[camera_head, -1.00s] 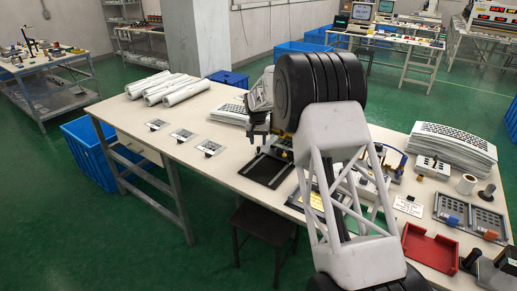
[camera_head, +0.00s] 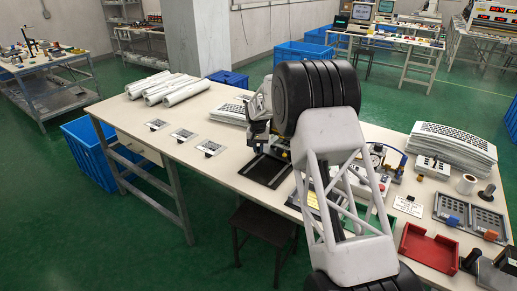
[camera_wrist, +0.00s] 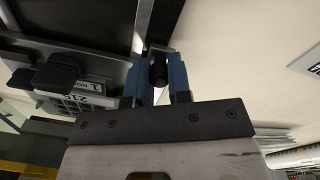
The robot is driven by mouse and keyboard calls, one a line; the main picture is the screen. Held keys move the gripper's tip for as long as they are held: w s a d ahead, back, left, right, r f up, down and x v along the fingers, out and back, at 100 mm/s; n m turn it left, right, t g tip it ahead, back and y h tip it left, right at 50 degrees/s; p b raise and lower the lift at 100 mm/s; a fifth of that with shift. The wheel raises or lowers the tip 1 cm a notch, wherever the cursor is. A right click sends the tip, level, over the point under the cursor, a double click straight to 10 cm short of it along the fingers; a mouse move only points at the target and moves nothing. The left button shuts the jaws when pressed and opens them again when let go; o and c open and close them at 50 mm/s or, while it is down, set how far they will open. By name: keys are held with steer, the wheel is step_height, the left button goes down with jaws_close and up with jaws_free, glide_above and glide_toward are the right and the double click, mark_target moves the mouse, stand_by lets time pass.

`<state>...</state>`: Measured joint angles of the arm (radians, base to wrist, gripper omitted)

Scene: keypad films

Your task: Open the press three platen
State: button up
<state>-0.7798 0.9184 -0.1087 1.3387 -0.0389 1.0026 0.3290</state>
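My gripper (camera_wrist: 160,72) has two blue fingers standing close together around a dark rounded knob (camera_wrist: 158,73) in the wrist view. The knob fills the narrow gap between them, so the gripper looks shut on it. A pale metal bar (camera_wrist: 143,24) runs up beyond the knob. In the head view my gripper (camera_head: 257,138) is low over the middle of the table, at a press with a dark flat bed (camera_head: 264,171). My arm hides much of the press there, and its platen cannot be made out clearly. I cannot read the press number.
The cream table (camera_head: 222,181) holds several small patterned plates, including one in front (camera_head: 208,147), and white rolls (camera_head: 165,87) at left. A keypad film stack (camera_head: 450,146), a red tray (camera_head: 431,246) and framed plates (camera_head: 470,215) stand at right. The table's left part is mostly clear.

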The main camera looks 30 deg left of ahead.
jaws_close()
steer(key=shift+s, duration=0.1)
steer(key=s, duration=1.5)
steer(key=shift+s, duration=0.25)
steer(key=o, duration=0.7)
jaws_free()
steer(key=shift+a+r, duration=0.1)
steer(key=shift+r, duration=3.8)
